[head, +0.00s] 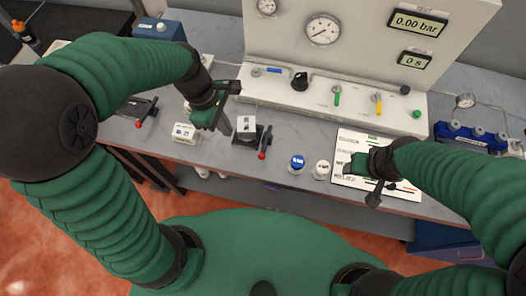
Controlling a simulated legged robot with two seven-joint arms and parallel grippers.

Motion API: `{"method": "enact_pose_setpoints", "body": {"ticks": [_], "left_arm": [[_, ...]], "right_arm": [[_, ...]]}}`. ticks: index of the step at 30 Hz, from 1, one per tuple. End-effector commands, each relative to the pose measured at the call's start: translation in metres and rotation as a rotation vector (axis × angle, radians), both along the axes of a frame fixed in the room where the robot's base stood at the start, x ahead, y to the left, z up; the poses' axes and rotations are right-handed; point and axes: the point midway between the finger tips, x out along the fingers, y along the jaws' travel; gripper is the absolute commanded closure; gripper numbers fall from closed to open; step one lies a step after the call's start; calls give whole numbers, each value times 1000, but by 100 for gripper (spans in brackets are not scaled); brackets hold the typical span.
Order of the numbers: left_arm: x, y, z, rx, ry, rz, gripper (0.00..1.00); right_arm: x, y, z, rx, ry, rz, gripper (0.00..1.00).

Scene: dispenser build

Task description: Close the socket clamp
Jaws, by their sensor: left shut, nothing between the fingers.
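A black clamp (243,138) with a red-tipped lever (263,155) stands on the grey bench, with a white block (246,124) in it. A second black clamp (128,107) with a red-tipped lever (139,124) sits farther left, partly behind my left arm. I cannot tell from the picture which one is the socket clamp, or whether either is fully closed. My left gripper (226,128) is shut and empty, just left of the middle clamp and its white block. My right gripper (352,170) is over the white printed card; its fingers are too unclear to judge.
A white labelled box (184,132) stands left of my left gripper. A blue-topped jar (297,162) and a white-topped jar (322,168) stand near the front edge. A panel with gauges and valves (330,95) lines the back. A blue rack (470,136) is at right.

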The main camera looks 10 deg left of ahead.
Motion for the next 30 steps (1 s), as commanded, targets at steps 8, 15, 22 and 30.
{"method": "enact_pose_setpoints", "body": {"ticks": [8, 15, 22, 30], "left_arm": [[2, -3, 2, -19, 28, 74, 100], [1, -4, -8, -19, 28, 72, 100], [1, -16, -52, -20, 32, 70, 100], [1, -38, -91, -19, 26, 66, 100]], "right_arm": [[1, 0, -1, 0, -1, 0, 40], [0, 0, -2, 0, -1, 0, 40], [0, 0, -5, 0, -1, 0, 40], [0, 0, -3, 0, 0, 0, 40]]}}
